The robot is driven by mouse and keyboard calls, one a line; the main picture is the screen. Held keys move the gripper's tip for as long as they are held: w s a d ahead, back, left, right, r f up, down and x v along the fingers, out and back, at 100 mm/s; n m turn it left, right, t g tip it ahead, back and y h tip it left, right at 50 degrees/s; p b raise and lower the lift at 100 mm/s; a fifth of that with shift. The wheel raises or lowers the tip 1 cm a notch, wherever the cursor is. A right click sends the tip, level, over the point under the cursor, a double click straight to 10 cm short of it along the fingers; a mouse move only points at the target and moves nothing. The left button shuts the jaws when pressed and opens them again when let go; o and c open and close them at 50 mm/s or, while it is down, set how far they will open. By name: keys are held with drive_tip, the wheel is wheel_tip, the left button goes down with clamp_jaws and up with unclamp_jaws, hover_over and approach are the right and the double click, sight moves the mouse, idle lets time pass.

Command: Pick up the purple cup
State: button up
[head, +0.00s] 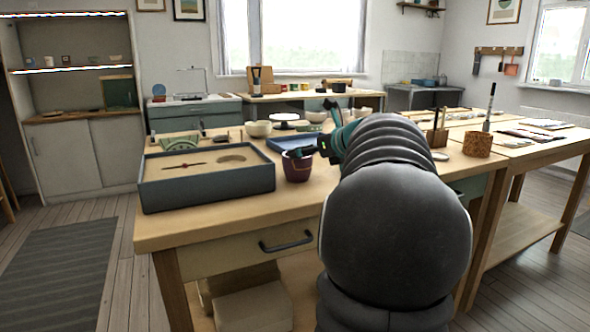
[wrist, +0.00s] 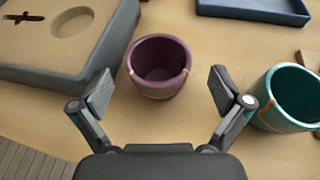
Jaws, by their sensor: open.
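The purple cup (wrist: 157,92) stands upright on the wooden table in the wrist view, with a thin gold-toned seam on its side and an empty inside. It also shows in the head view (head: 297,168), just right of a blue-grey tray. My gripper (wrist: 163,90) is open, with one finger pad on each side of the cup's near part in the wrist picture. I see no contact between the pads and the cup. In the head view my gripper (head: 309,155) is at the cup's upper right, partly hidden by my arm.
The blue-grey tray (head: 210,194) with sand-coloured fill lies close left of the cup. A teal cup (wrist: 285,98) stands close right of my gripper's right finger. A dark blue tray (wrist: 252,8) lies behind. Bare tabletop shows between these things.

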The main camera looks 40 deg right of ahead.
sight(292, 175)
drive_tip(key=x, duration=0.4)
drive_tip(key=shift+w+a+f, duration=0.15)
drive_tip(key=shift+w+f, duration=0.05)
drive_tip(key=shift+f, duration=0.35)
drive_tip(key=shift+w+f, duration=0.1)
drive_tip(key=shift+w, duration=0.3)
drive_tip(key=c, duration=0.9)
